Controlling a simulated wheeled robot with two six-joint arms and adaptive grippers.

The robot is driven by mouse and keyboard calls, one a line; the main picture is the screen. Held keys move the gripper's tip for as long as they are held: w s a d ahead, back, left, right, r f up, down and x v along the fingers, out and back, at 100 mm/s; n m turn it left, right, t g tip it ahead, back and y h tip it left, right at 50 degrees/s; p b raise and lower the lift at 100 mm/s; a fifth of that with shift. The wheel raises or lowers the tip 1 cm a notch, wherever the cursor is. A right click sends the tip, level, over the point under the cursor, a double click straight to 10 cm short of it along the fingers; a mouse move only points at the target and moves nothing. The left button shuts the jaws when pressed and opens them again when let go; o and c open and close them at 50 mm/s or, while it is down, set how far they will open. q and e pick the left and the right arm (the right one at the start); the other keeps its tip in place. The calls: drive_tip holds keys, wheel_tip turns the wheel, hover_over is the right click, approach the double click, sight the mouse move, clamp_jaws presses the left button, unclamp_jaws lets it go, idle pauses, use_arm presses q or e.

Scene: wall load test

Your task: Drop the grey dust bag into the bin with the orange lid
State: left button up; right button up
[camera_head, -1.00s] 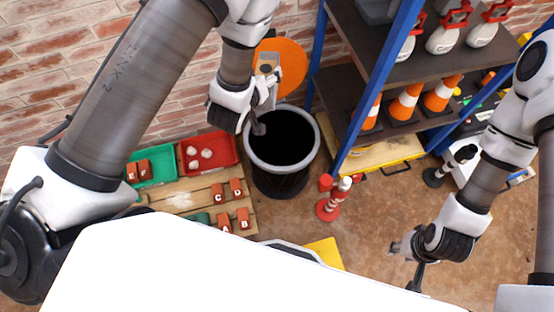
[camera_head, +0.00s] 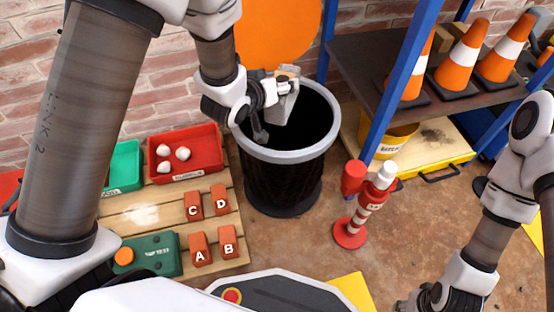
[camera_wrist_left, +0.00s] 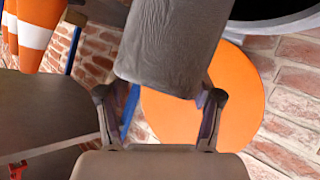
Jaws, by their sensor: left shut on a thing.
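The grey dust bag (camera_head: 285,98) is held in my left gripper (camera_head: 268,108) at the bin's mouth. In the left wrist view the bag (camera_wrist_left: 172,45) is between the two fingers of my left gripper (camera_wrist_left: 160,108). The dark bin (camera_head: 280,175) with a grey rim stands by the wall. Its round orange lid (camera_head: 275,40) is raised behind the opening; it also shows in the left wrist view (camera_wrist_left: 230,85). I cannot tell the bag's height over the rim. My right gripper (camera_head: 420,303) is partly cut off at the bottom edge.
A red-and-white post (camera_head: 362,212) stands right of the bin, before a blue-framed shelf (camera_head: 345,50) with orange cones (camera_head: 460,58). Left is a wooden pallet (camera_head: 140,213) with a red tray (camera_head: 205,140), a green tray (camera_head: 124,165) and lettered blocks (camera_head: 229,242).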

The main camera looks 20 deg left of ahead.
sight(263, 109)
use_arm(q)
wheel_tip(263, 109, down, 6)
drive_tip(key=b, duration=0.4)
drive_tip(key=shift+w+r, duration=0.1)
drive_tip(key=shift+r, duration=0.15)
drive_tip(key=shift+r, duration=0.1)
drive_tip(key=o, duration=1.7)
drive_tip(key=shift+c, duration=0.2)
drive_tip(key=v, duration=0.7)
drive_tip(key=shift+s+r, duration=0.1)
drive_tip(key=shift+s, duration=0.15)
